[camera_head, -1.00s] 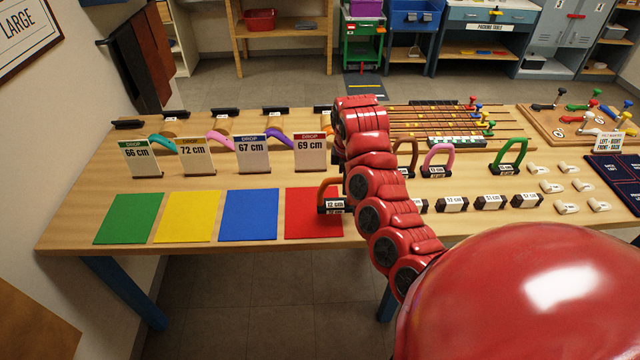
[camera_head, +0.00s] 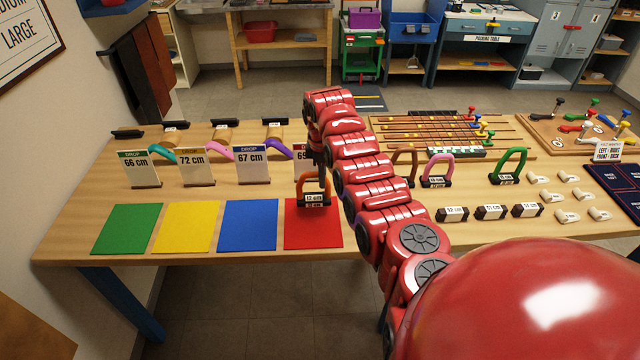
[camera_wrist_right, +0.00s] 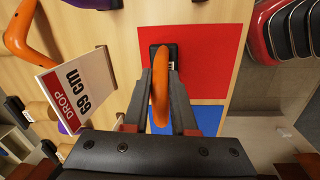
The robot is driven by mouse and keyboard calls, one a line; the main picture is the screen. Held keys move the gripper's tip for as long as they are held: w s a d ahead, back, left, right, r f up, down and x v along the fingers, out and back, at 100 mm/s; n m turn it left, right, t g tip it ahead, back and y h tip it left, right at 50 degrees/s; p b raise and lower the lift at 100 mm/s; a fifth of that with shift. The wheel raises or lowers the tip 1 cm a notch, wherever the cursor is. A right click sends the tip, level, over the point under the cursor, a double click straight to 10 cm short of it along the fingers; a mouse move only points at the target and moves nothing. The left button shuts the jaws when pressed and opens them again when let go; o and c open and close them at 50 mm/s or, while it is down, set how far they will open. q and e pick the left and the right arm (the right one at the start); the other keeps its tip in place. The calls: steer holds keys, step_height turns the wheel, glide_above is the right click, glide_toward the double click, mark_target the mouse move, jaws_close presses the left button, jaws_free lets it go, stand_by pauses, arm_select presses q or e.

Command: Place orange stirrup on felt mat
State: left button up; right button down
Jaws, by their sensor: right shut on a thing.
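The orange stirrup (camera_head: 308,187) has a dark base with a white label and stands upright over the red felt mat (camera_head: 314,229), near its back edge. My right gripper (camera_head: 320,180) is shut on the top of its arch. In the right wrist view the orange arch (camera_wrist_right: 160,85) lies between my two fingers (camera_wrist_right: 161,100), and its dark base is over the red mat (camera_wrist_right: 205,60). I cannot tell whether the base touches the mat. My left gripper is not in view.
Blue (camera_head: 248,225), yellow (camera_head: 187,228) and green (camera_head: 127,229) mats lie to the left. The 69 cm card (camera_wrist_right: 75,92) stands close behind the red mat. Brown, pink (camera_head: 437,170) and green (camera_head: 508,165) stirrups stand to the right.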

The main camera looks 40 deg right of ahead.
mark_target(320, 196)
steer(key=shift+w+a, duration=0.1)
steer(key=shift+w+a, duration=0.15)
steer(key=shift+w, duration=0.1)
step_height(320, 196, down, 2)
steer(key=shift+w+f+p, duration=0.1)
steer(key=shift+f+p, duration=0.15)
steer(key=shift+p, duration=0.1)
steer(key=shift+f, duration=0.5)
steer(key=c, duration=0.7)
jaws_free()
